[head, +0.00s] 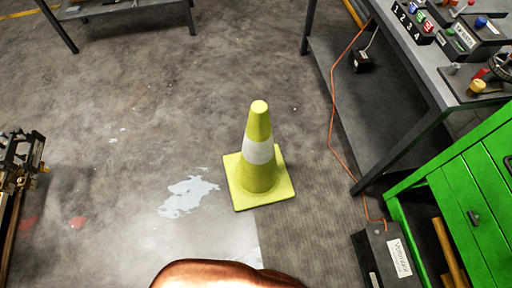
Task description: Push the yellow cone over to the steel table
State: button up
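The yellow cone (258,165) has a white band and a square yellow base. It stands upright on the concrete floor near the middle of the head view. A grey metal table (432,72) with tools and boxes on top stands to the right of the cone, with clear floor between them. Part of another metal table (130,8) shows at the top left, farther off. I cannot tell from this view which of the two is the steel table. A rounded copper-coloured shape is at the bottom edge, just short of the cone. My gripper is not in view.
A green cabinet (470,190) stands at the right, with a dark labelled box (388,258) on the floor beside it. An orange cable (333,110) runs along the floor by the right table. A machine (18,165) is at the left edge. Floor left of and beyond the cone is open.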

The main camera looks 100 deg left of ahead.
aim_at(258, 176)
jog(key=u, duration=0.55)
jog(key=i, duration=0.4)
jog(key=u, duration=3.95)
jog(key=i, duration=0.95)
jog(key=u, duration=1.2)
